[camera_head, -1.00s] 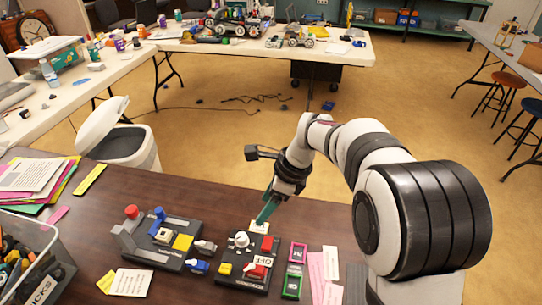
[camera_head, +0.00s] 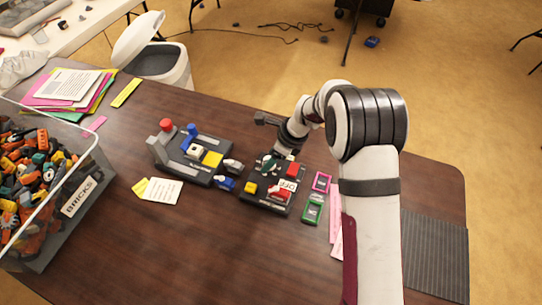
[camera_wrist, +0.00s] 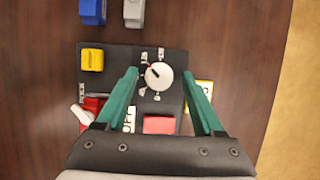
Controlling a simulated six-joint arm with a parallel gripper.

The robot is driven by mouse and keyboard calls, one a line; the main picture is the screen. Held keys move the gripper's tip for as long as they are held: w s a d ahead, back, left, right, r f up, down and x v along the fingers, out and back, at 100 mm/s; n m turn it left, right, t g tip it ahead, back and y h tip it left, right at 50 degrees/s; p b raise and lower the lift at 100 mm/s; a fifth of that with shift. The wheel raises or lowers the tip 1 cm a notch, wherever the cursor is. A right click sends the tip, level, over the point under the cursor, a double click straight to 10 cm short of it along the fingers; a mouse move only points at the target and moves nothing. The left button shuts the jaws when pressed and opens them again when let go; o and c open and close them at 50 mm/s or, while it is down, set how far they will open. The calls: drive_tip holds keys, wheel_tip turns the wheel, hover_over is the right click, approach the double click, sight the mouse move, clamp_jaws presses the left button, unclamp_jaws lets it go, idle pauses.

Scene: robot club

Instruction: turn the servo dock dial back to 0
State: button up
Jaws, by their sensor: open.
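The servo dock (camera_head: 258,204) is a dark board on the brown table, also seen from above in the wrist view (camera_wrist: 97,58). Its dial (camera_wrist: 160,80) is a round white knob with a red mark toward its upper left and small labels around it. The label numbers are too small to read. My gripper (camera_wrist: 161,76) is open, with one teal finger on each side of the dial. Gaps show between the fingers and the knob. In the head view my gripper (camera_head: 270,164) is low over the dock's far end and partly hides the dial.
The dock also carries a yellow button (camera_wrist: 92,59), a red block (camera_wrist: 158,125) and a red switch by an OFF label. Another dark control board (camera_head: 190,172) stands to its left. A green-framed piece (camera_head: 312,210) lies to its right. Bare table is in front.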

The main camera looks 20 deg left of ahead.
clamp_jaws()
idle(0.4)
drive_tip(key=n+g, duration=0.1)
drive_tip(key=n, duration=0.3)
drive_tip(key=shift+w+n+g, duration=0.15)
drive_tip(key=shift+n+g, duration=0.25)
drive_tip(key=n+g, duration=0.1)
drive_tip(key=n, duration=0.1)
drive_tip(key=n+h, duration=0.1)
drive_tip(key=n, duration=0.2)
drive_tip(key=shift+w+a+n+g+h, duration=0.1)
drive_tip(key=shift+a+n+g+h, duration=0.05)
drive_tip(key=shift+n+g+h, duration=0.2)
drive_tip(key=n+h, duration=0.1)
drive_tip(key=n, duration=0.1)
drive_tip(key=n+g+h, duration=0.1)
drive_tip(key=n, duration=0.2)
drive_tip(key=shift+a, duration=0.15)
drive_tip(key=n+h, duration=0.1)
drive_tip(key=n, duration=0.4)
drive_tip(key=shift+a+h, duration=0.1)
drive_tip(key=shift+h, duration=0.25)
